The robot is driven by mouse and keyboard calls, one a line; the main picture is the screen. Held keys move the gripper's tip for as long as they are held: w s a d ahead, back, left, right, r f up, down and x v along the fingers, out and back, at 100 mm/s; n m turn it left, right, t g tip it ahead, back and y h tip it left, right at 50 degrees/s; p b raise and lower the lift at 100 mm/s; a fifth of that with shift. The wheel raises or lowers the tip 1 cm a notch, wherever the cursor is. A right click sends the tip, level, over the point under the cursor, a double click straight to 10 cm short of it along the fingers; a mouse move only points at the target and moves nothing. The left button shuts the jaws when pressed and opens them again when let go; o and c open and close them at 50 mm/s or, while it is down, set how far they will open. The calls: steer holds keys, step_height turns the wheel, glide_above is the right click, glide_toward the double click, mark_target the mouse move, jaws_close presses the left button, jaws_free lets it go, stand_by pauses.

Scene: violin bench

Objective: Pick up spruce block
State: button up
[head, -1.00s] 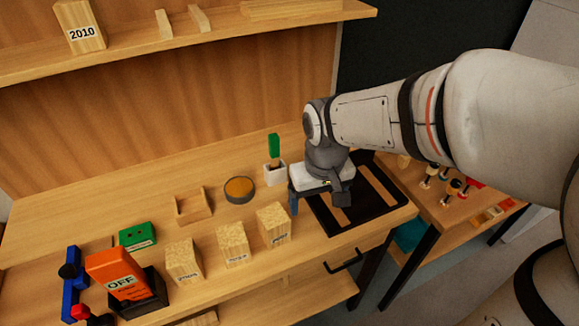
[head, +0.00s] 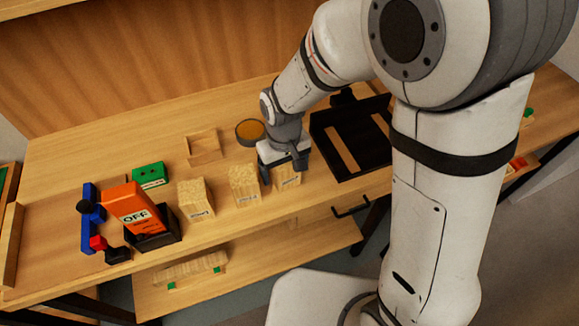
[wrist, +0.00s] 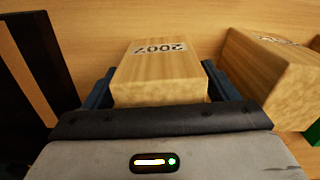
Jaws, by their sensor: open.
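Three pale wooden blocks stand in a row near the bench's front edge: a left block (head: 196,200), a middle block (head: 244,186) and a right block (head: 288,180). In the wrist view the block marked 2007 (wrist: 158,72) lies between my two fingers, its label upside down. My gripper (head: 284,168) is over the right block and partly hides it. In the wrist view my gripper (wrist: 160,88) is open, with one finger on each side of the block. Contact cannot be told. A neighbouring block (wrist: 268,80) is close at right.
A black tray (head: 322,135) lies right of my gripper. A round brown-topped dish (head: 250,131) and a shallow wooden tray (head: 204,147) are behind the blocks. An orange OFF box (head: 133,207) in a black holder, and a green box (head: 150,176), stand at left.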

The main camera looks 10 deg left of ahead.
steer(key=shift+f, duration=0.25)
steer(key=shift+c, duration=0.4)
steer(key=c, duration=1.1)
